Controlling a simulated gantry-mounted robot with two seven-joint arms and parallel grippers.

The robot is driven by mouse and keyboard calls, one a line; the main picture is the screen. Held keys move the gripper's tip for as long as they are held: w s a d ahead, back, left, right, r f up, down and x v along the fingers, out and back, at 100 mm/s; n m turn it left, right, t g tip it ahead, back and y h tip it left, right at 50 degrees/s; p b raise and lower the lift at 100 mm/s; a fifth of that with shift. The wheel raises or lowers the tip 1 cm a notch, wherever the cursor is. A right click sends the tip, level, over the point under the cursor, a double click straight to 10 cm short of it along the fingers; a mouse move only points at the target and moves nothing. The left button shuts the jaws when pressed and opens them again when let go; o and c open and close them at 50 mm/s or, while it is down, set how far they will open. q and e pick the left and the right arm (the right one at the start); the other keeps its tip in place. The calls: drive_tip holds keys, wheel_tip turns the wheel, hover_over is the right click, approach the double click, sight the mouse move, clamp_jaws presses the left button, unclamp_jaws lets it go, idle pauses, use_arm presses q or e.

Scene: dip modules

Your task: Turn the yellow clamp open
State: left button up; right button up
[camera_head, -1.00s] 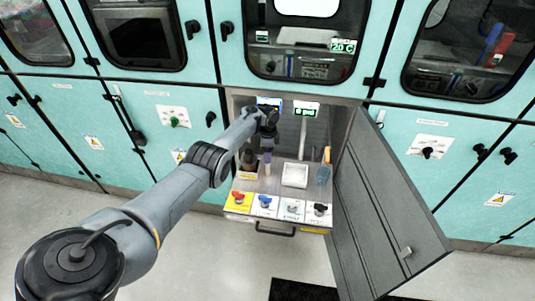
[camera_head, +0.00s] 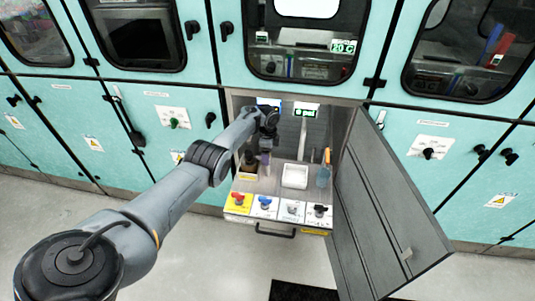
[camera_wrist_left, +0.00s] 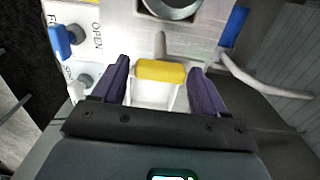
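The yellow clamp (camera_wrist_left: 160,69) is a short rounded bar on a pale grey stem in the left wrist view. It lies crosswise between the tips of my left gripper (camera_wrist_left: 160,85). The two dark purple fingers are open, one on each side, with a narrow gap at the left and a very small one at the right. In the head view my left gripper (camera_head: 265,160) reaches down inside the open cabinet. There I cannot make out the clamp for sure. My right gripper is in neither view.
A row of coloured valve knobs, including a red one (camera_head: 239,198) and a blue one (camera_head: 265,202), lines the front. The grey cabinet door (camera_head: 385,215) hangs open at the right.

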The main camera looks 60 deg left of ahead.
use_arm(q)
drive_tip(key=shift+o, duration=0.9)
drive_tip(key=shift+r+p, duration=0.35)
drive_tip(key=shift+r, duration=0.25)
wheel_tip(320, 180, up, 10)
drive_tip(key=p, duration=0.4)
drive_tip(key=shift+f, duration=0.15)
